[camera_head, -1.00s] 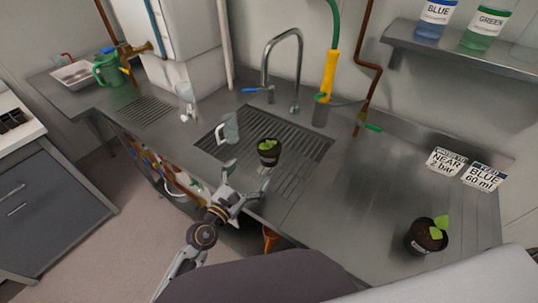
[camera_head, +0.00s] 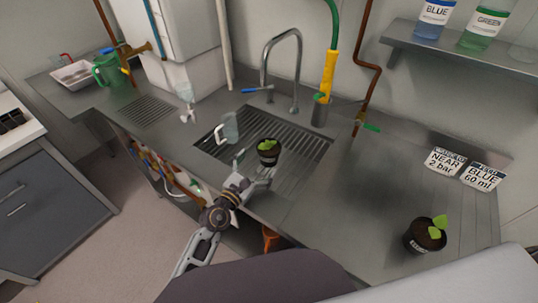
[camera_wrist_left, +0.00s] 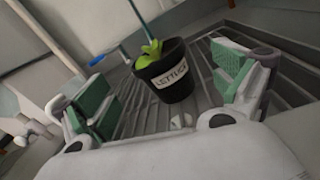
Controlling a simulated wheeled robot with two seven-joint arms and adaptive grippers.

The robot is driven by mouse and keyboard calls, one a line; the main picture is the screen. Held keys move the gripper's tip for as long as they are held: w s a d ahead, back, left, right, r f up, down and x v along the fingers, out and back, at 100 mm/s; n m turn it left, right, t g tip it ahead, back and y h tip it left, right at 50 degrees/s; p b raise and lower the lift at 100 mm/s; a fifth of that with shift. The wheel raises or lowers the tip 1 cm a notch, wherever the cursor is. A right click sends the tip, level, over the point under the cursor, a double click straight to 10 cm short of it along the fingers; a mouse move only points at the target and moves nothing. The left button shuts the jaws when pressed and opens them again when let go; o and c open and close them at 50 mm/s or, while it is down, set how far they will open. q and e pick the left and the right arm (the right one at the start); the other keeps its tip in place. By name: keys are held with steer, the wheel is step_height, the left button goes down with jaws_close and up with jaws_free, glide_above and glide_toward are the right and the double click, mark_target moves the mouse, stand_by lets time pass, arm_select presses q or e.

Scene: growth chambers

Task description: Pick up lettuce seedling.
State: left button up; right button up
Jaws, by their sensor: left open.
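A lettuce seedling in a small black pot (camera_head: 268,155) stands upright on the slatted sink grate. In the left wrist view the pot (camera_wrist_left: 165,82) carries a white label reading "LETTUCE", with green leaves on top. My left gripper (camera_head: 255,167) is open just in front of the pot, at the near edge of the grate. In the wrist view its green-padded fingers (camera_wrist_left: 165,92) stand wide apart, one to each side of the pot, apparently not touching it. A second potted seedling (camera_head: 425,235) stands on the counter at the right. My right gripper does not show.
A clear jug (camera_head: 229,128) stands on the grate, left of the pot. A tall faucet (camera_head: 265,75) and a yellow-handled hose (camera_head: 328,75) are behind it. Two label cards (camera_head: 464,167) lean at the right back. The counter's middle right is clear.

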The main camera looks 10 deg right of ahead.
mark_target(269, 148)
arm_select(q)
steer(key=shift+x, duration=1.65)
steer(key=shift+x, duration=1.9)
steer(key=shift+w+d, duration=0.45)
steer(key=shift+c, duration=0.5)
steer(key=shift+r, duration=0.15)
steer(key=c, duration=1.3)
steer(key=shift+o, duration=0.2)
steer(key=shift+r, duration=0.1)
